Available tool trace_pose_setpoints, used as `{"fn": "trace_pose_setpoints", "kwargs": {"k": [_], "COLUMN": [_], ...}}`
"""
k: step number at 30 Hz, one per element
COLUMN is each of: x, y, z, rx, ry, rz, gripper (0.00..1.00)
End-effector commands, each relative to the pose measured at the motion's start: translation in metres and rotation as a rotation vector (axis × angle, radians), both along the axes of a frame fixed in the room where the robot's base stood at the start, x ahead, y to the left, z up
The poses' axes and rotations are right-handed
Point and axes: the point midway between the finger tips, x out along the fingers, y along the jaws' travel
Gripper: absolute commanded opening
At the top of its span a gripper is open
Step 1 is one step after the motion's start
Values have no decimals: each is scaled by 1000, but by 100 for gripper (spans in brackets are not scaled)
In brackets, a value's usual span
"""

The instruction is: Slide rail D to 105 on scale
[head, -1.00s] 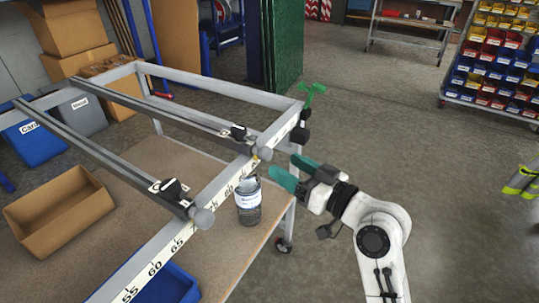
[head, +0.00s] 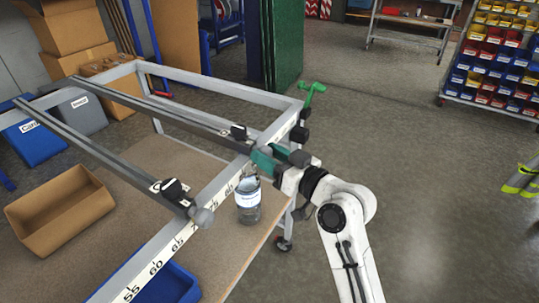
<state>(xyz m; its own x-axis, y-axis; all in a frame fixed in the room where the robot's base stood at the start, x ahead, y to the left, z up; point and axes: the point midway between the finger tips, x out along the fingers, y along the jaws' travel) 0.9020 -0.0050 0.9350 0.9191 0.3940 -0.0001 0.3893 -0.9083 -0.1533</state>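Two dark rails cross the grey frame. The nearer rail (head: 100,150) ends in a black clamp (head: 174,189) and a grey round knob (head: 202,217). The farther rail (head: 150,108) has a black clamp (head: 238,131). Their letter labels are too small to read surely, so I cannot tell which is rail D. The white scale (head: 178,242) on the frame's front bar reads 55, 60, 65 and on, rising away from me; 105 is not readable. My gripper (head: 267,159), with green fingers, is at the farther rail's front end and covers its knob. Whether it grips is unclear.
A labelled bottle (head: 248,205) stands on the table just below my gripper. A green crank handle (head: 312,94) is at the frame's far right corner. An open cardboard box (head: 60,215) and blue bin (head: 170,287) are on the table.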

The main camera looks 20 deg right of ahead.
Motion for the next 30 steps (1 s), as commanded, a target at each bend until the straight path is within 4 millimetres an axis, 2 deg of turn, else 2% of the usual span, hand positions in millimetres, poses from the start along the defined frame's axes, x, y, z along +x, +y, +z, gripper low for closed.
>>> {"fn": "trace_pose_setpoints", "kwargs": {"k": [2,13,23,30], "x": [0,0,4,34], "y": [0,0,-6,-47], "z": [0,0,-2,-5], "rx": [0,0,0,-1], "ry": [0,0,-1,-3], "rz": [0,0,-1,-5], "gripper": [35,0,0,0]}}
